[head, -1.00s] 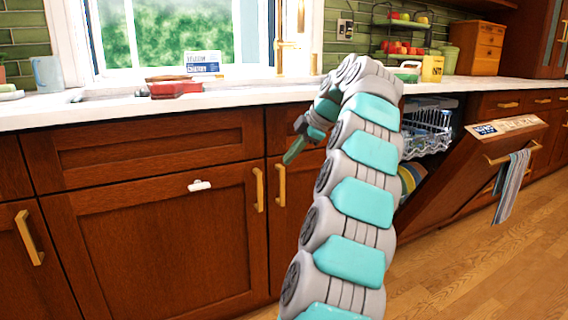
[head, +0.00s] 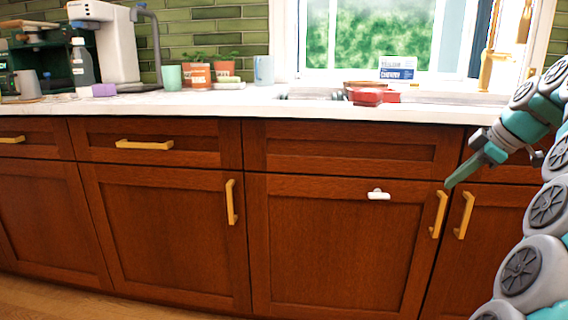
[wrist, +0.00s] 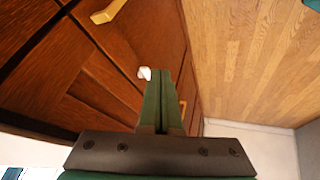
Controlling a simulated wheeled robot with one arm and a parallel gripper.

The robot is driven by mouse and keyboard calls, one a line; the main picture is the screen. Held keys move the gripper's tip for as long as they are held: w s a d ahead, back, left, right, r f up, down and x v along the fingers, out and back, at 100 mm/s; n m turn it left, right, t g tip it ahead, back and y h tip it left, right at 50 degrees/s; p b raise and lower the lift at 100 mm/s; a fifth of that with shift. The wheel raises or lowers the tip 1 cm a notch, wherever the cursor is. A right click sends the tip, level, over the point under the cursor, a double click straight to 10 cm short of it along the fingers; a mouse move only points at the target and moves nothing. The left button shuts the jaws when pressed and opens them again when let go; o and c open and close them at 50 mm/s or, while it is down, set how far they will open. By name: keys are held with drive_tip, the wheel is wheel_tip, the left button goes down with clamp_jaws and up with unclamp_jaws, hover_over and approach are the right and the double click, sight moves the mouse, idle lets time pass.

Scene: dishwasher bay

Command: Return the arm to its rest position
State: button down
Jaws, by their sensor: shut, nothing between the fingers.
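My gripper (head: 450,184) shows at the right of the head view, in front of the lower cabinets, with its green fingers pointing down and to the left. Nothing is in it. In the wrist view my gripper (wrist: 163,75) has its two green fingers together and empty. My teal and grey arm curves along the right edge of the head view and is partly cut off there.
Wooden cabinets (head: 160,205) with brass handles stand close ahead. A white latch (head: 378,195) sits on one door. The white counter (head: 215,106) holds a red item (head: 373,96), a box (head: 397,68), pots and a coffee machine (head: 108,42). Wooden floor (wrist: 245,60) is clear.

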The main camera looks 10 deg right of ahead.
drive_tip(key=s+a+f+m+g+p, duration=0.1)
drive_tip(key=s+a+f, duration=0.15)
drive_tip(key=a, duration=0.55)
drive_tip(key=s+a+f+m+g+p, duration=0.15)
drive_tip(key=s+a, duration=0.25)
drive_tip(key=a, duration=0.4)
drive_tip(key=s+a+f+m+g, duration=0.2)
drive_tip(key=s+a, duration=0.1)
drive_tip(key=a, duration=0.5)
drive_tip(key=s+a+f+m+g+h+p, duration=0.1)
drive_tip(key=s+f, duration=0.3)
drive_tip(key=s, duration=0.4)
drive_tip(key=s+a+f+m+g+h+p, duration=0.1)
drive_tip(key=s+a+f+m, duration=0.1)
drive_tip(key=s+f, duration=0.3)
drive_tip(key=s+a+f+m+g+h+p, duration=0.1)
drive_tip(key=s+f, duration=0.4)
drive_tip(key=s, duration=0.7)
drive_tip(key=shift+s+a+m, duration=0.15)
drive_tip(key=shift+a+m, duration=0.35)
drive_tip(key=shift+m, duration=0.75)
